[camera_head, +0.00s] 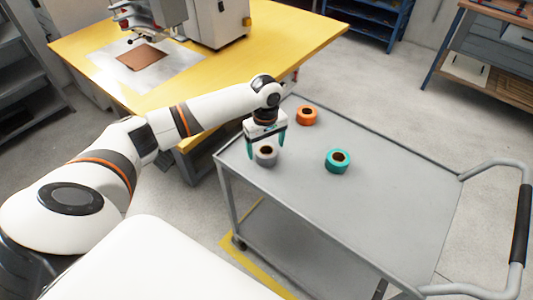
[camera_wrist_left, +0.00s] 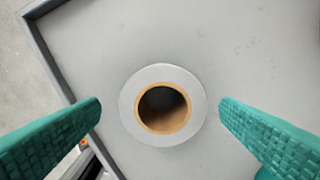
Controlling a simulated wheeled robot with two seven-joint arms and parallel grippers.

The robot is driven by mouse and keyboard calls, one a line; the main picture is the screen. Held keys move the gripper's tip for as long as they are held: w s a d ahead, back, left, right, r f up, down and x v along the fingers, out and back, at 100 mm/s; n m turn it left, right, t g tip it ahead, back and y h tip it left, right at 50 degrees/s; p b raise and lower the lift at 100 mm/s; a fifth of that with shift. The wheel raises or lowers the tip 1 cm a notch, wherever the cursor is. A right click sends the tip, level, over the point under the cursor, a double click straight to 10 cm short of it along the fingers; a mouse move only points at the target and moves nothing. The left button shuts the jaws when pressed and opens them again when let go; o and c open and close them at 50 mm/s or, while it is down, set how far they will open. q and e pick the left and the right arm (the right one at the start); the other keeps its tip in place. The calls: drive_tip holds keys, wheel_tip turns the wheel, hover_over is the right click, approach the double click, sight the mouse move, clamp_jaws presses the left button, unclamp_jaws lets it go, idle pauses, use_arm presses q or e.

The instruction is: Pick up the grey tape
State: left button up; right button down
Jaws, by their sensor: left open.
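The grey tape (camera_head: 266,155) is a roll lying flat on the grey cart near its left corner. In the left wrist view the grey tape (camera_wrist_left: 128,103) shows from above, with a brown cardboard core and a dark hole. My left gripper (camera_head: 265,150) is open above the roll. In the left wrist view its green fingers (camera_wrist_left: 160,112) stand on either side of the roll, with a gap on both sides. Nothing is held. My right gripper is not in either view.
An orange tape roll (camera_head: 306,116) and a teal tape roll (camera_head: 337,167) lie on the cart (camera_head: 400,205). The cart has a raised rim and a handle (camera_head: 520,222) at right. A yellow table (camera_head: 285,40) with a machine stands behind my left arm.

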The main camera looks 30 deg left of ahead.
sight(266, 151)
use_arm(q)
drive_tip(key=shift+w+f, duration=0.1)
drive_tip(key=shift+f, duration=1.45)
drive_tip(key=shift+c, duration=0.6)
drive_tip(key=c, duration=1)
drive_tip(key=shift+r, duration=0.1)
